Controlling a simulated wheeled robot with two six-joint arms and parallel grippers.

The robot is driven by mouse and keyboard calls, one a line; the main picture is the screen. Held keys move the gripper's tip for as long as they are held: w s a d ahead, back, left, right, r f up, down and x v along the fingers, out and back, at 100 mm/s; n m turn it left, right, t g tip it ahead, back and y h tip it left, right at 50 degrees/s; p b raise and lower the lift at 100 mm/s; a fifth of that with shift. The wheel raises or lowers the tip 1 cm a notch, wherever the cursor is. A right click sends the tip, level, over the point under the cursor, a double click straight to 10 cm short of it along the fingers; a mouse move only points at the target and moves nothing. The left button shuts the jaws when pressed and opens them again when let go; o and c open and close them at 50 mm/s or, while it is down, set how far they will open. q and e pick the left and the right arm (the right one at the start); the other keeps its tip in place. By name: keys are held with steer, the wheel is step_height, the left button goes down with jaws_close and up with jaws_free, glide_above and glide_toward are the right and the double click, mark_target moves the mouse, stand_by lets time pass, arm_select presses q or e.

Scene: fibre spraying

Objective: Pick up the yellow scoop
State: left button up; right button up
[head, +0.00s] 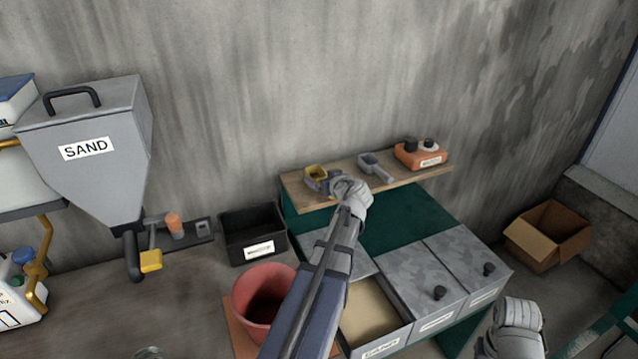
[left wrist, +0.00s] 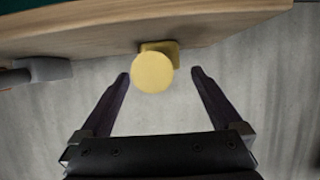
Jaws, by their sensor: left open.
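The yellow scoop (head: 314,172) lies at the left end of the wooden shelf, partly hidden by my left gripper (head: 330,184). In the left wrist view the scoop's round yellow end (left wrist: 152,72) points at the camera from the shelf edge. The left gripper's fingers (left wrist: 160,74) are open, one on each side of that end, with visible gaps. They are not closed on it. My right wrist (head: 515,328) shows at the lower right; its fingers cannot be made out.
A grey scoop (head: 376,166) lies beside the yellow one on the shelf (head: 412,180); it also shows in the left wrist view (left wrist: 38,70). An orange box (head: 420,156) stands farther right. Below are a red bucket (head: 264,300), a black bin (head: 252,232) and lidded grey bins (head: 410,275).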

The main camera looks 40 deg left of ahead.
arm_select(q)
steer(key=b+x, duration=0.1)
steer(key=x, duration=0.4)
steer(key=shift+b, duration=0.3)
steer(key=shift+c, duration=0.7)
steer(key=c, duration=1.3)
steer(key=shift+r, duration=0.1)
step_height(320, 180, up, 10)
steer(key=p, duration=1)
